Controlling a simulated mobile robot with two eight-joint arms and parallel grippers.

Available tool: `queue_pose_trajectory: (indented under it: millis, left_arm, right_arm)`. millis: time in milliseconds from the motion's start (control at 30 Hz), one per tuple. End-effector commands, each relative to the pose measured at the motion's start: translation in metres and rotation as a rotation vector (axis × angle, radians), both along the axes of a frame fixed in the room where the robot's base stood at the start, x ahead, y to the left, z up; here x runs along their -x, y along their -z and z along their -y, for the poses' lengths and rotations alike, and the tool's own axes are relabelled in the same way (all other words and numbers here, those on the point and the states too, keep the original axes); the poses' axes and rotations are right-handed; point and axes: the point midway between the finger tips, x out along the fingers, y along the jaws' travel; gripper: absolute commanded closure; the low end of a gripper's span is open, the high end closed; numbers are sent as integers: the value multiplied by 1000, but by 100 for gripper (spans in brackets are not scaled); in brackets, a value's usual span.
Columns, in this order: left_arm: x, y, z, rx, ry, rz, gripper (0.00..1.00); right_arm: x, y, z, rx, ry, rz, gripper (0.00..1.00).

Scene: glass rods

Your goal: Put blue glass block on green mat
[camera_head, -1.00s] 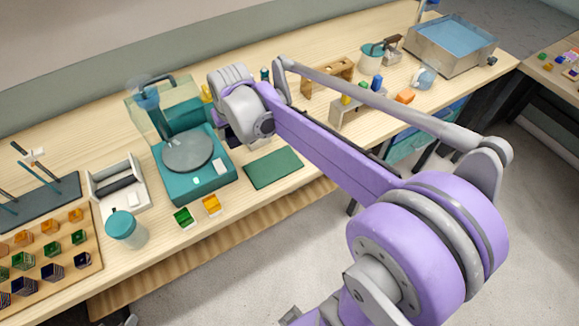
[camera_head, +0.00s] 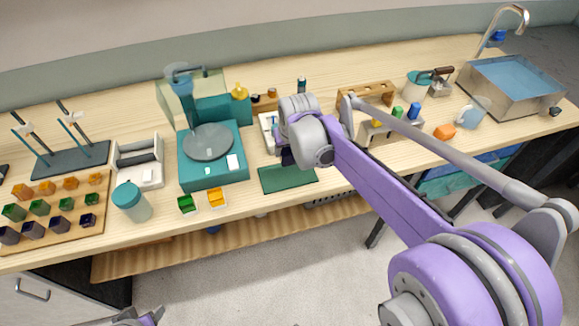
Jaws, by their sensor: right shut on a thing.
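The green mat (camera_head: 280,181) lies flat near the front edge of the bench, right of the teal machine. My right gripper (camera_head: 287,157) is just behind the mat's far edge in the picture, its fingers largely hidden by my own wrist. It is shut on a small dark thing that looks like the blue glass block (camera_head: 287,161); only a bit of it shows, and its height over the bench is hard to tell. The mat's visible surface is bare. My left gripper does not show; only a bit of my arm is at the bottom left.
The teal machine (camera_head: 213,178) with a round plate stands left of the mat. A green block (camera_head: 186,204) and an orange block (camera_head: 216,198) sit at the front edge. A wooden tray (camera_head: 62,228) of coloured blocks is far left. A white holder (camera_head: 266,128) stands behind the mat.

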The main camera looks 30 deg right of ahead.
Motion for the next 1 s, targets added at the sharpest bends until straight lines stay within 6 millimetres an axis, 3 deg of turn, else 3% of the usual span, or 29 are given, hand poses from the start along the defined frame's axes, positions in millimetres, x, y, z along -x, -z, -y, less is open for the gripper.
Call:
queue_pose_trajectory:
  millis: [433, 867, 900, 1000]
  left_arm:
    - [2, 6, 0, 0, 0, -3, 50]
    - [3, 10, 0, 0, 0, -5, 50]
    - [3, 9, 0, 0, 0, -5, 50]
    - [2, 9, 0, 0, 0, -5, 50]
  right_arm:
    - [0, 55, 0, 0, 0, 0, 100]
    - [0, 63, 0, 0, 0, 0, 100]
    - [0, 62, 0, 0, 0, 0, 45]
    - [0, 62, 0, 0, 0, 0, 27]
